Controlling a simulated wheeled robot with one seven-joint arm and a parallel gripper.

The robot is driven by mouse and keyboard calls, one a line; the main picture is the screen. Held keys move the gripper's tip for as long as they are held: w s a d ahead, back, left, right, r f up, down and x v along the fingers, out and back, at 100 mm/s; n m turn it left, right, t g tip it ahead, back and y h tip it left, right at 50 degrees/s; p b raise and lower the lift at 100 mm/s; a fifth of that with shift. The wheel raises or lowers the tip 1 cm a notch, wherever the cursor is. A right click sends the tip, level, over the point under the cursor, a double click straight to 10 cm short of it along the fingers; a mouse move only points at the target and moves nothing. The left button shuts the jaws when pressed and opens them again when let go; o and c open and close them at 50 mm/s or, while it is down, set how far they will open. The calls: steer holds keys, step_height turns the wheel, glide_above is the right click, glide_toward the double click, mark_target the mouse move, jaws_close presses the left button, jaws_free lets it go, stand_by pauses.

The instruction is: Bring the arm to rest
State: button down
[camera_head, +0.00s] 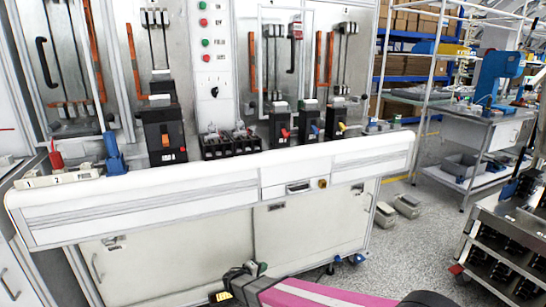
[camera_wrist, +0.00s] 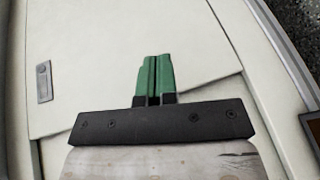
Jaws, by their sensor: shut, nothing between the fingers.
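My gripper (camera_head: 260,268) shows at the bottom of the head view, at the end of my pink and white arm. It is low in front of the cabinet's lower doors (camera_head: 180,255), below the white ledge. In the wrist view the two green fingers of my gripper (camera_wrist: 154,75) are together with nothing between them. The pale cabinet panel (camera_wrist: 100,60) fills most of the wrist view behind the fingers. I cannot tell the exact gap between the fingertips and the panel.
The white ledge (camera_head: 220,190) juts out above my gripper. Breakers (camera_head: 163,135) with coloured levers stand on the bench above it. A metal rack cart (camera_head: 505,245) stands at the right. A workbench (camera_head: 480,135) is farther back. Grey floor (camera_head: 400,265) lies open between.

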steer(key=s+d+r+m+g+y, duration=0.1)
steer(key=s+d+r+m+g, duration=0.3)
steer(key=d, duration=0.5)
steer(key=s+d+r+m+g+y, duration=0.15)
steer(key=d+r+g, duration=0.3)
steer(key=d, duration=0.45)
steer(key=s+d+r+m+g+y, duration=0.2)
steer(key=s+d+r+m+y, duration=0.1)
steer(key=s+d+r+y, duration=0.2)
step_height(320, 180, up, 4)
steer(key=d+y, duration=0.1)
steer(key=y, duration=0.1)
steer(key=shift+s+d+f+m+y, duration=0.2)
steer(key=shift+s+f+m+y, duration=0.05)
steer(key=shift+s+m+y, duration=0.1)
steer(key=shift+g, duration=0.25)
